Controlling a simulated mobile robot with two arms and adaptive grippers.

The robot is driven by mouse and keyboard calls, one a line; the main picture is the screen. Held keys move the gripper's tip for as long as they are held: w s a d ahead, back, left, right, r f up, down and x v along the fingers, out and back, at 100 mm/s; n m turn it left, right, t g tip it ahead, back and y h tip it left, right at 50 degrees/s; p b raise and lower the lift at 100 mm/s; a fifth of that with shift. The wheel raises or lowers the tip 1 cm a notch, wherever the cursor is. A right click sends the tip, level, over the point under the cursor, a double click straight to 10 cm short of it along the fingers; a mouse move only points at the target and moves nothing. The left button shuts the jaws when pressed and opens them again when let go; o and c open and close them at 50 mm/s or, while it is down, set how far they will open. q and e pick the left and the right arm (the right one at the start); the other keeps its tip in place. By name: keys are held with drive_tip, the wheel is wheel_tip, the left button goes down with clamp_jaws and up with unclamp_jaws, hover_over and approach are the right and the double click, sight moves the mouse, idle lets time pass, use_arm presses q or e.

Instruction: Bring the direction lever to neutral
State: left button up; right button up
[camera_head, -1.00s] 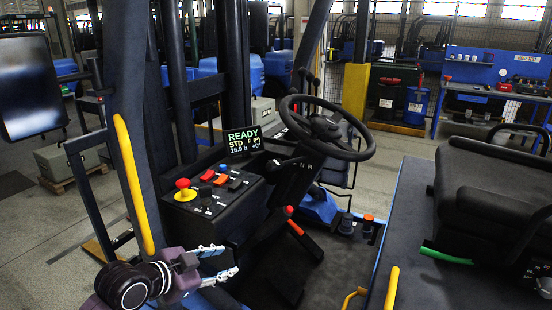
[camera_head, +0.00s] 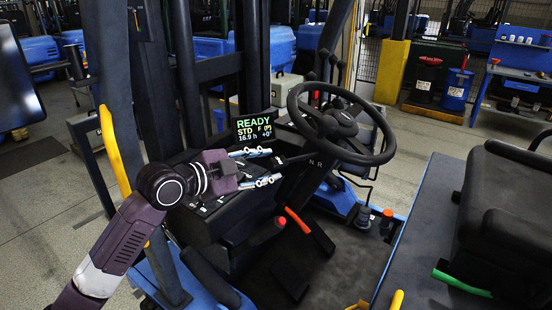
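The direction lever (camera_head: 294,159) is a short dark stalk on the left side of the steering column, below the steering wheel (camera_head: 338,122). The letters N and R show on the column beside it; any F mark is hidden or too dark to read. The display (camera_head: 253,128) reads READY, STD, F (P), 16.9 h. My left gripper (camera_head: 274,167) reaches in from the left over the side console. Its two light fingers are apart, with the tips close to the lever's outer end. I cannot tell whether they touch it. My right gripper is not in view.
The side console (camera_head: 207,222) lies under my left gripper, its buttons mostly covered. A red-tipped lever (camera_head: 267,231) stands in front of it. A yellow rail (camera_head: 114,150) is on the left post. The black seat (camera_head: 506,214) is at right. The floor by the pedals is open.

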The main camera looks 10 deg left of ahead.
sight(295, 160)
use_arm(q)
drive_tip(key=x, duration=0.3)
drive_tip(key=shift+r+p, duration=0.1)
drive_tip(key=shift+p, duration=0.25)
drive_tip(key=shift+w+d+f, duration=0.3)
drive_tip(key=shift+w, duration=0.05)
drive_tip(key=shift+s, duration=0.1)
drive_tip(key=c, duration=0.6)
clamp_jaws()
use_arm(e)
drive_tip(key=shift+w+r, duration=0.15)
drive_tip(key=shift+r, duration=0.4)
